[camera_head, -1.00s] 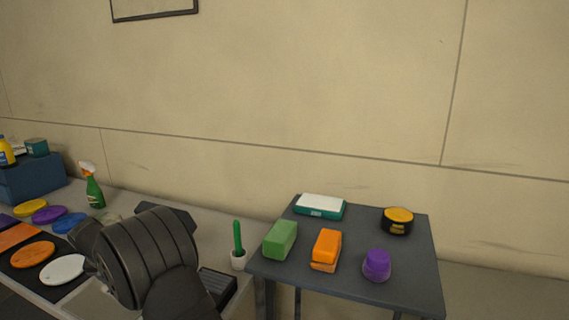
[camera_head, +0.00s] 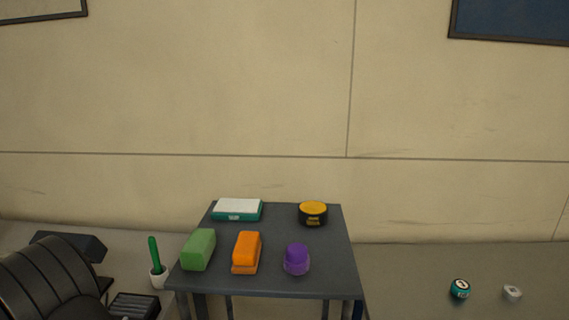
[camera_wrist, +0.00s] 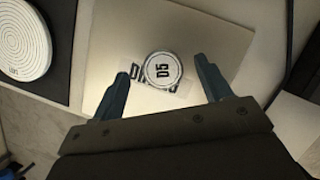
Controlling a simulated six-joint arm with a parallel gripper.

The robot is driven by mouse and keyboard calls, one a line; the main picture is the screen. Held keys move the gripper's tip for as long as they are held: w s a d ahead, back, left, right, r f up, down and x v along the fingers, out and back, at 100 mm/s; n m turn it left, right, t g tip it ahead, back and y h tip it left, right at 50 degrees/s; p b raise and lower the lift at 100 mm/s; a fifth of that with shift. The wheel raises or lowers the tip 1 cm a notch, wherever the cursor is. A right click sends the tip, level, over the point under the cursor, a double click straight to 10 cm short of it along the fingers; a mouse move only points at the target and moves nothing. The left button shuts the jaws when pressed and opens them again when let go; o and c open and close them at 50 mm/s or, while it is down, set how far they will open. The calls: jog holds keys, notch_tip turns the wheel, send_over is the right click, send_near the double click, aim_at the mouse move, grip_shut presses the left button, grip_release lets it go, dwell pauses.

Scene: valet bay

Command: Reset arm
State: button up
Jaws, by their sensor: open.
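My gripper (camera_wrist: 166,88) shows in the wrist view with its two dark blue fingers spread wide and nothing between them. In the head view my dark arm link fills the lower left corner, and the gripper itself is out of that view.
A grey table (camera_head: 270,284) holds a green block (camera_head: 199,249), an orange block (camera_head: 246,252), a purple item (camera_head: 296,259), a teal-and-white box (camera_head: 237,209) and a yellow-topped tin (camera_head: 313,213). A green-handled brush (camera_head: 155,262) stands left. A ribbed white disc (camera_wrist: 22,40) lies beside the panel.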

notch_tip(320, 180, down, 3)
jog(key=shift+f, duration=0.15)
jog(key=v, duration=1.2)
jog(key=x, duration=1.1)
jog(key=shift+w+a+f, duration=0.1)
jog(key=shift+f, duration=0.25)
notch_tip(320, 180, up, 4)
jog(key=shift+r, duration=0.1)
jog(key=w+d+r, duration=0.7)
jog(key=d, duration=0.3)
notch_tip(320, 180, up, 18)
jog(key=w+d+m+h, duration=0.1)
jog(key=w+d+m, duration=0.3)
jog(key=w+d, duration=1)
jog(key=shift+w+d+h, duration=0.25)
jog(key=shift+d+h, duration=0.05)
jog(key=shift+d, duration=0.15)
jog(key=shift+f, duration=0.1)
